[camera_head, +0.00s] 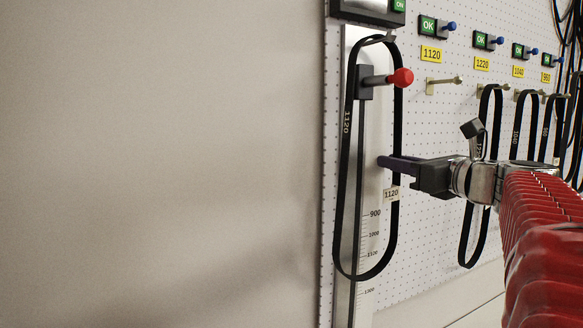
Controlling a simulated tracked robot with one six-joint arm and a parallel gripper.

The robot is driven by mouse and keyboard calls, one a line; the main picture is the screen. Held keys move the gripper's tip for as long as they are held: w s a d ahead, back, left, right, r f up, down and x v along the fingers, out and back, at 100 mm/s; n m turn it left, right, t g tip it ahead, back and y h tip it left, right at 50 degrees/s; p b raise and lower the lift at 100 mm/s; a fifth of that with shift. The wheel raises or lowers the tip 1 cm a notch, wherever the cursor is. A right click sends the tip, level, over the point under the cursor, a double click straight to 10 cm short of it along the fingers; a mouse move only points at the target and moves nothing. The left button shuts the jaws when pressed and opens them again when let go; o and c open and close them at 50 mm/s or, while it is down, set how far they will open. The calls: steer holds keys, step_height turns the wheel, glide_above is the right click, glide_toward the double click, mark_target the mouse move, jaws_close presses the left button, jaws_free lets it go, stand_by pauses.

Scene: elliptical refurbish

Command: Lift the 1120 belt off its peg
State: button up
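The black 1120 belt (342,190) hangs as a long loop on the measuring gauge at the left of the board, not on the peg under the yellow 1120 label (432,54). Its top passes over a small hook (388,37), and its bottom hangs free near the scale marks. That 1120 peg (444,81) is empty. A white 1120 tag (391,195) is on the belt's right strand. My gripper (384,162) reaches in from the right, with its purple fingers across the right strand. Whether they are closed on the strand cannot be seen.
The gauge has a slider with a red knob (401,77) inside the loop. Other belts (471,230) hang on pegs to the right, close to my arm. Green OK lamps (428,25) line the top. The wall at the left is clear.

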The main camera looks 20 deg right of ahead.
jaws_close()
stand_by(0.3)
steer(key=shift+s+r, duration=0.2)
steer(key=shift+r, duration=0.25)
step_height(320, 180, up, 6)
steer(key=shift+r, duration=0.15)
steer(key=s, duration=1.9)
steer(key=shift+s+d, duration=0.3)
steer(key=shift+s, duration=0.05)
steer(key=shift+f, duration=0.2)
